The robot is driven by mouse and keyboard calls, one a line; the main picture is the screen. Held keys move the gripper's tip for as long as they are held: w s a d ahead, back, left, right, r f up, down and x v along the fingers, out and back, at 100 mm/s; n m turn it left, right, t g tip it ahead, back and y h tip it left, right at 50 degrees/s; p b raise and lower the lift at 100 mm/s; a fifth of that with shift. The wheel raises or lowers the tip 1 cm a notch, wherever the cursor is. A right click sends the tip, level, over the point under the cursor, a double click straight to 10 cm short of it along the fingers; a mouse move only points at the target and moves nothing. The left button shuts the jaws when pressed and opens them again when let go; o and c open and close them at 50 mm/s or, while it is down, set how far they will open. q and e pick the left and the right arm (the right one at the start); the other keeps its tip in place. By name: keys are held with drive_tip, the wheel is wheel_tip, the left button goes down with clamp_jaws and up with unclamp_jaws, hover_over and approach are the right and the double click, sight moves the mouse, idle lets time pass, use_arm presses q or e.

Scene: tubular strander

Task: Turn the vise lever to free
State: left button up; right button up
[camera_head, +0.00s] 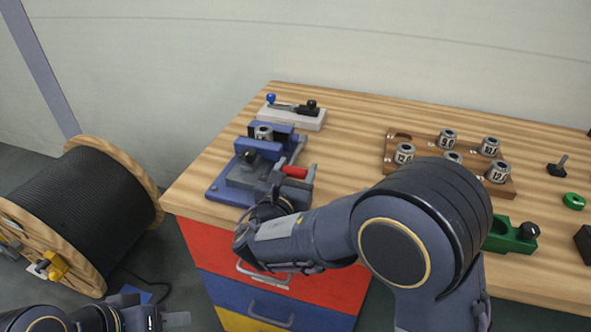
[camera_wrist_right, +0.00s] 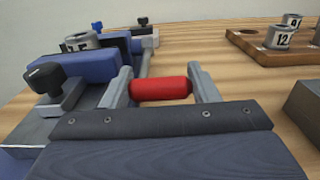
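The blue vise (camera_head: 232,188) stands on the bench's left part, with a numbered grey metal collar (camera_head: 264,134) at its jaws. Its lever has a red grip (camera_head: 295,171), which also shows in the right wrist view (camera_wrist_right: 160,89). My right gripper (camera_wrist_right: 163,85) is at the vise's front; its two grey fingers stand apart at either end of the red grip. I cannot tell whether they touch it. The head view mostly hides these fingers behind the hand. My left gripper (camera_head: 172,319) is low at the bottom left, away from the bench; its opening is unclear.
A black-knobbed part (camera_wrist_right: 52,78) sits on the vise, left of the lever. A light fixture with a toggle handle (camera_head: 292,115) stands behind. A wooden tray (camera_head: 423,142) with several numbered collars is to the right. A cable reel (camera_head: 85,210) stands left of the bench.

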drive_tip(key=shift+c, duration=1.1)
drive_tip(key=shift+r+p, duration=0.3)
drive_tip(key=shift+p, duration=0.25)
drive_tip(key=r+g+p, duration=0.1)
drive_tip(key=p, duration=0.2)
drive_tip(key=r+g+y+p, duration=0.1)
drive_tip(key=r+p, duration=0.1)
drive_tip(key=p, duration=0.2)
drive_tip(key=w+r+g+p, duration=0.1)
drive_tip(key=r+g+p, duration=0.1)
drive_tip(key=p, duration=0.2)
drive_tip(key=shift+d+r, duration=0.15)
drive_tip(key=shift+r, duration=0.05)
drive_tip(key=shift+w+d+r+g+y+p, duration=0.25)
drive_tip(key=shift+w+r+g+p, duration=0.4)
drive_tip(key=shift+p, duration=1.05)
drive_tip(key=shift+w+d+r+g+y+p, duration=0.2)
drive_tip(key=shift+w+r+g+p, duration=0.35)
drive_tip(key=shift+p, duration=1.1)
drive_tip(key=shift+w+d+r+g+y+p, duration=0.35)
drive_tip(key=shift+w+r+p, duration=0.5)
drive_tip(key=shift+p, duration=0.85)
drive_tip(key=shift+w, duration=0.1)
drive_tip(key=o, duration=1.1)
drive_tip(key=shift+a, duration=0.1)
drive_tip(key=shift+f, duration=0.15)
